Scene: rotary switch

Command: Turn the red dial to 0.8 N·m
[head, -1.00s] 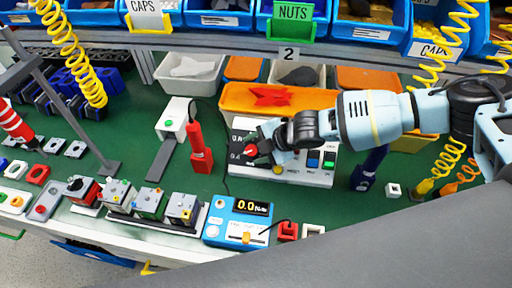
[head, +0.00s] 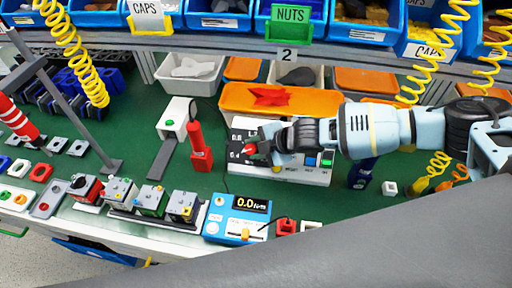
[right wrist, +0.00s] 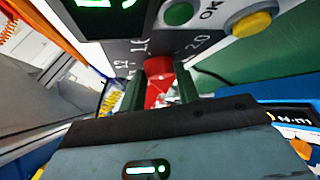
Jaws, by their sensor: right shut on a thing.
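The red dial (head: 250,149) is on the dark scale plate at the left of a white control panel (head: 303,177). In the head view, 0.8 and 0.4 marks show left of it. My right gripper (head: 261,150) is at the dial, its fingers shut on it. In the right wrist view, the red dial (right wrist: 158,78) sits between the two dark fingers of my right gripper (right wrist: 159,92). Marks 1.2, 1.6 and 2.0 show beyond it. The gripper hides part of the dial, and I cannot tell which mark it points to. My left gripper is out of view.
A red upright tool (head: 199,148) and a blue meter (head: 234,222) reading 0.0 stand left of the panel. An orange tray (head: 315,99) lies behind it. Green and yellow buttons (right wrist: 250,22) lie close to the right gripper. Several small devices line the front left.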

